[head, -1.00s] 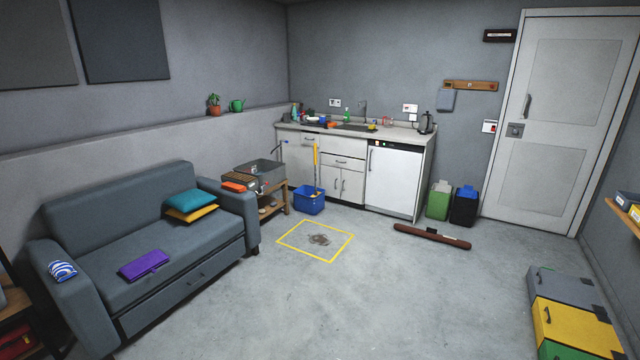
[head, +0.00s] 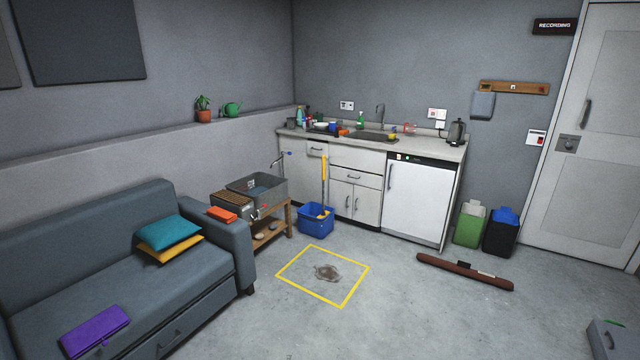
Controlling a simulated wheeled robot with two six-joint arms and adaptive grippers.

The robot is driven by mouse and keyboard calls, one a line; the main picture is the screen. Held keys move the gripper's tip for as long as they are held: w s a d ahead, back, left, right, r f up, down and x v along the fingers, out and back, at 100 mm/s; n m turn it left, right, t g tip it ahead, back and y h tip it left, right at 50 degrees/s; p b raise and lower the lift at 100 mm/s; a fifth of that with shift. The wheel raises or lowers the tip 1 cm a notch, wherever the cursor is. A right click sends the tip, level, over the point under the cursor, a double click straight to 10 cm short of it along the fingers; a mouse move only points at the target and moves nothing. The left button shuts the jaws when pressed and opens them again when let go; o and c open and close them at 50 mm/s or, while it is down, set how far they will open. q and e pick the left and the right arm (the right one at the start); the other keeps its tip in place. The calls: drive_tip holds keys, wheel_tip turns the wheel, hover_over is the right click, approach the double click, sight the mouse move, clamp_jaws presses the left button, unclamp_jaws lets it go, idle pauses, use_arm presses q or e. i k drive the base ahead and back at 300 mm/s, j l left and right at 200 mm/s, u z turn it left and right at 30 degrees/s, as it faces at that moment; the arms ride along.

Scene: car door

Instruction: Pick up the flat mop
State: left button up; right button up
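A mop with a yellow upper handle (head: 324,168) stands upright in a blue bucket (head: 316,222) on the floor, in front of the kitchen cabinets. Its head is down inside the bucket, so I cannot tell whether it is flat. Neither of my grippers shows in the head view.
A yellow floor square (head: 293,290) with a brown stain (head: 328,273) lies before the bucket. A wooden stand with a grey basin (head: 262,188) is left of the bucket, beside the sofa (head: 90,240). A brown roll (head: 465,271) lies right. The central floor is clear.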

sight(324, 213)
drive_tip(key=i, duration=3.5)
drive_tip(key=i+z, duration=0.1)
drive_tip(key=i, duration=0.45)
drive_tip(key=i+j, duration=0.15)
drive_tip(key=i, duration=0.45)
drive_tip(key=i+j+z, duration=0.15)
drive_tip(key=i, duration=0.4)
drive_tip(key=i+j+z, duration=0.1)
drive_tip(key=i, duration=0.45)
